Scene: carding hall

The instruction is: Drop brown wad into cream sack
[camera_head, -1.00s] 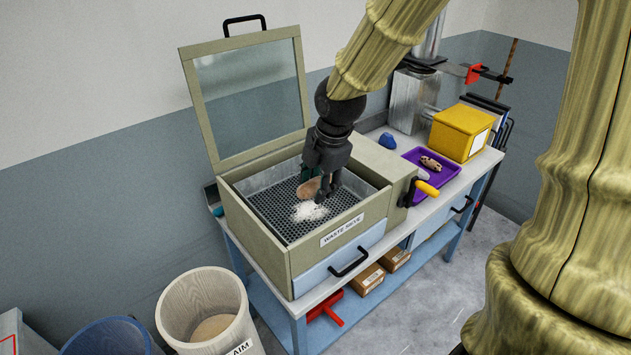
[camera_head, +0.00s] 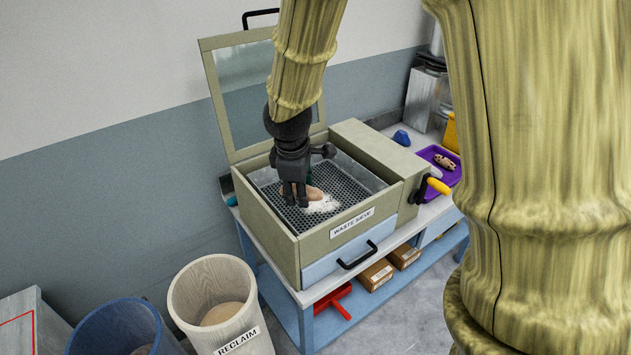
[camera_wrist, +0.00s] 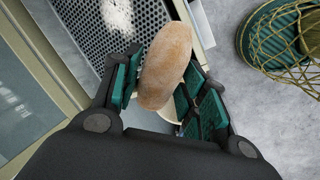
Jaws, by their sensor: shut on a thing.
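My gripper (camera_head: 296,200) is shut on the brown wad (camera_head: 314,193), over the perforated screen of the waste sieve. In the wrist view the wad (camera_wrist: 165,65) is a tan, oblong lump between the green finger pads (camera_wrist: 162,85). In the head view the fingers partly hide it, and I cannot tell its exact height above the screen. The cream sack (camera_head: 190,298), a round, open-topped container labelled RECLAIM, stands on the floor at the lower left of the head view, apart from my gripper. Some brownish material (camera_head: 221,314) lies inside it.
The waste sieve (camera_head: 318,243) has raised walls and an upright glazed lid (camera_head: 207,88) behind. White fluff (camera_head: 325,204) lies on its screen. A blue container (camera_head: 75,345) stands left of the sack. A purple tray (camera_head: 447,178) and yellow-handled crank (camera_head: 440,187) are at the right.

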